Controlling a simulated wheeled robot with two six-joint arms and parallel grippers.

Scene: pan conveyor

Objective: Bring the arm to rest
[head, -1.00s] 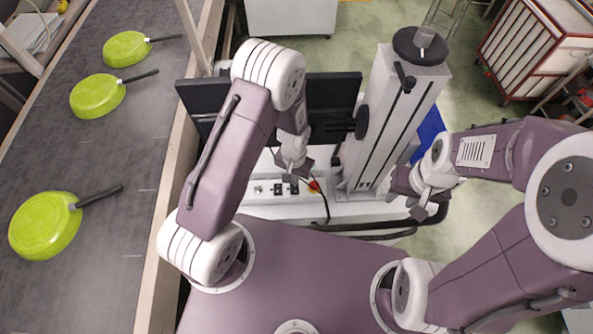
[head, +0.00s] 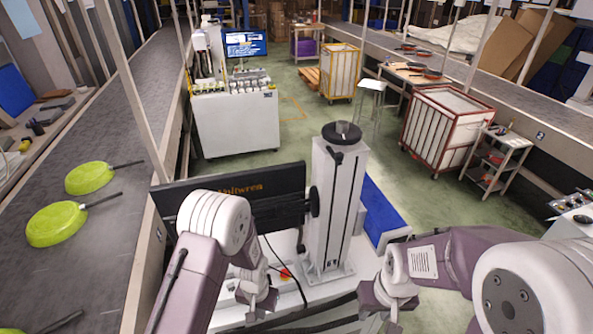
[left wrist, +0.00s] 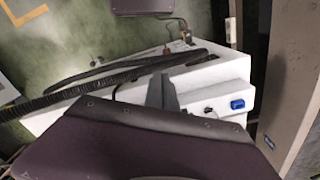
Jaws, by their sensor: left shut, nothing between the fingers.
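My left arm is folded in front of my body. Its gripper (head: 262,304) hangs low in the head view, over my own white base, with nothing held. In the left wrist view its fingers (left wrist: 163,92) are together and empty. My right arm is folded too, and its gripper (head: 391,316) is near the bottom edge of the head view, right of my column. No object shows in it, but its finger gap is not clear. Both grippers are away from the conveyor.
Green pans (head: 57,223) (head: 90,178) lie upside down on the left conveyor (head: 110,225), with another handle at the bottom edge. A white workstation (head: 237,125), a red-framed cart (head: 440,130) and a grey trolley (head: 497,160) stand ahead. Green floor is open between them.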

